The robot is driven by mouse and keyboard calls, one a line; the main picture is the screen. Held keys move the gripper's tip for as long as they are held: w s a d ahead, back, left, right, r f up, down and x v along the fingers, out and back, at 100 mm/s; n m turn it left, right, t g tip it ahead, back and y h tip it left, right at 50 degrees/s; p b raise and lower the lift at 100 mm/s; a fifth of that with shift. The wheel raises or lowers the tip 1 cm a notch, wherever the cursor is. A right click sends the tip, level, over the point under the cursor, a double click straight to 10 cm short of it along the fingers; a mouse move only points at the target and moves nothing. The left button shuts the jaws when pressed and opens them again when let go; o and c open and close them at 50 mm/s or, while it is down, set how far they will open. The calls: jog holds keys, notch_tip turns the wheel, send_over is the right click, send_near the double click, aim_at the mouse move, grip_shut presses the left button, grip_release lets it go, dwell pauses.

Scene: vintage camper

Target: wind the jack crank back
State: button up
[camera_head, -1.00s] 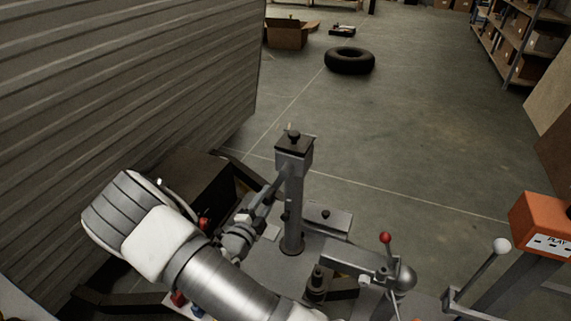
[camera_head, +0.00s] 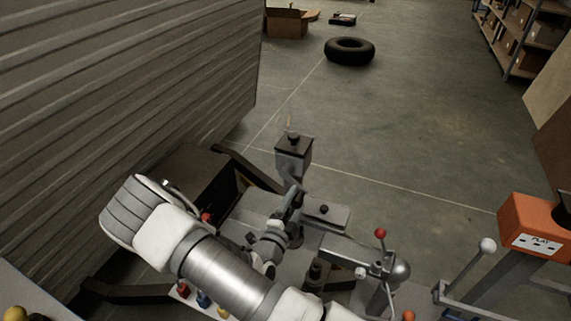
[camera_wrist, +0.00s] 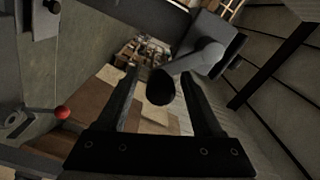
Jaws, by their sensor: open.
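The jack (camera_head: 293,158) is an upright grey post with a square head and a black knob on top, right of the camper wall. In the wrist view, the jack crank (camera_wrist: 190,66) is a grey arm ending in a dark round knob (camera_wrist: 160,88). My gripper (camera_wrist: 163,85) is open, and the dark knob shows between its two fingers; I cannot tell whether they touch it. In the head view, my gripper (camera_head: 293,200) is in front of the post and hides its lower part. The crank cannot be made out clearly there.
The ribbed camper wall (camera_head: 120,80) stands close on the left. A red-knobbed lever (camera_head: 380,234), a white-knobbed lever (camera_head: 487,246) and an orange box (camera_head: 533,225) stand to the right. A tire (camera_head: 349,51) lies on open floor behind.

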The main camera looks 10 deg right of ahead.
jog(key=shift+p+v, duration=0.65)
jog(key=shift+v, duration=1.8)
